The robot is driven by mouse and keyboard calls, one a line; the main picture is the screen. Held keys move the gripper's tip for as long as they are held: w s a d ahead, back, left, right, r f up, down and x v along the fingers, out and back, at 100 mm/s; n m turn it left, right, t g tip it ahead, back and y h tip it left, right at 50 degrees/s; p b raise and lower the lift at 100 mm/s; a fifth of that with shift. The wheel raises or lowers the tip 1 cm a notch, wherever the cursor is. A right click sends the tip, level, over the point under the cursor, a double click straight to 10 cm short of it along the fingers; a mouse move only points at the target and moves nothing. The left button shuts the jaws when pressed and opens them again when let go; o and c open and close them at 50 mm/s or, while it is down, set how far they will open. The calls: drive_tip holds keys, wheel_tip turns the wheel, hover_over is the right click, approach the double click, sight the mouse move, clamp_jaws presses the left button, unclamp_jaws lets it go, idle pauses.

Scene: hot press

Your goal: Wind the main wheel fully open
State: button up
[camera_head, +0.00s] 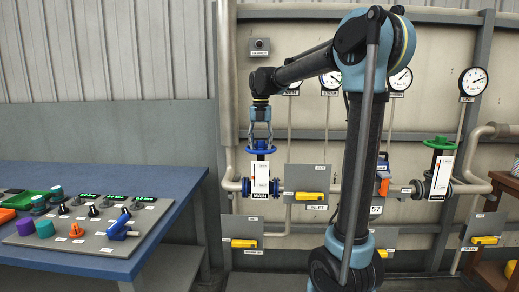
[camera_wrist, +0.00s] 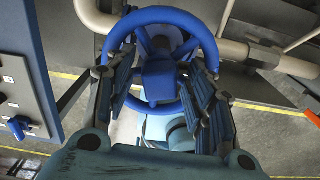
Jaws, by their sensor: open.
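The main wheel is a blue handwheel (camera_head: 261,150) lying flat on top of the valve above the MAIN label (camera_head: 261,197). A white plate with a scale (camera_head: 260,176) stands just below it. My gripper (camera_head: 261,134) points down from above onto the wheel. In the wrist view the wheel's blue rim (camera_wrist: 122,32) runs around and between my gripper's fingers (camera_wrist: 165,95). The fingers are spread apart, one to each side of the blue hub. Whether they touch the rim, I cannot tell.
A green handwheel (camera_head: 440,143) sits on another valve to the right. Yellow handles (camera_head: 310,195) are on grey boxes beside and below the main valve. A blue table with a control panel (camera_head: 95,225) stands at left. Pipes and gauges (camera_head: 473,81) line the wall.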

drive_tip(key=m, duration=1.3)
drive_tip(key=shift+m, duration=2.5)
drive_tip(key=shift+m, duration=1.1)
drive_tip(key=m, duration=1.4)
drive_tip(key=shift+m, duration=0.8)
